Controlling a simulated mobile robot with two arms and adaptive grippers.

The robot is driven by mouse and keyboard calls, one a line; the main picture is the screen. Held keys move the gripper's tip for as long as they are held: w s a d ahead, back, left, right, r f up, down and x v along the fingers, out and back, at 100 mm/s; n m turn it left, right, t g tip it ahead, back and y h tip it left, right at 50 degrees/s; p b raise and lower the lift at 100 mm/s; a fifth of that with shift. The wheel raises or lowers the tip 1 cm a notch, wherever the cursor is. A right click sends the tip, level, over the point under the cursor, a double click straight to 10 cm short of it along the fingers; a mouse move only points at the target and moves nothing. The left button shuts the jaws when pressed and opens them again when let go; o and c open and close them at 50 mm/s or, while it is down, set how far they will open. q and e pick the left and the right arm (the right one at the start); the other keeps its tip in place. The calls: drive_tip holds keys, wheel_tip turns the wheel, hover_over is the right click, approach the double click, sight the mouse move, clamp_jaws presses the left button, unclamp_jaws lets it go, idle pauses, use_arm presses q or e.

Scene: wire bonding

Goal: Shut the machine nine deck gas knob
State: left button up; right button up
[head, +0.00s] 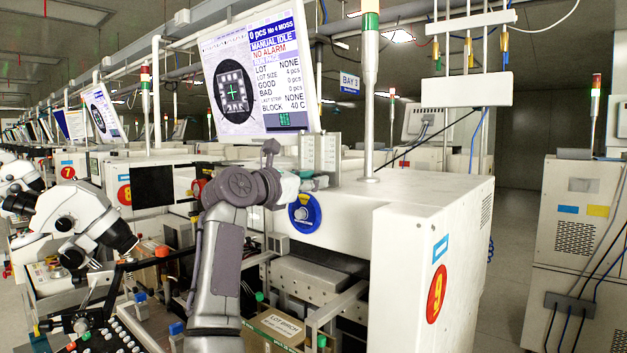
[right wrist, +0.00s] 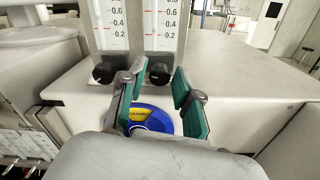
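Machine nine (head: 410,215) is the white cabinet with the red oval "9". Two clear flow gauges (head: 320,155) stand on its top edge; they also show in the right wrist view (right wrist: 160,25). Each has a black knob at its foot, a left knob (right wrist: 104,72) and a right knob (right wrist: 159,73). My right gripper (right wrist: 158,82) is open, its green-padded fingers on either side of the right knob in the picture, with visible gaps. In the head view the gripper (head: 312,182) is at the gauges' feet. I cannot read which gauge is the deck one. My left gripper is out of view.
A blue round dial (head: 305,213) with a yellow label is on the machine's front below the gauges. A monitor (head: 262,75) hangs above them, and a signal pole (head: 370,90) rises behind on the right. A microscope (head: 80,215) stands at left. The cabinet's top is clear at right.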

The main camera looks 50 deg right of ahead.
drive_tip(key=a, duration=1.1)
drive_tip(key=shift+s+a, duration=0.15)
drive_tip(key=shift+s, duration=0.3)
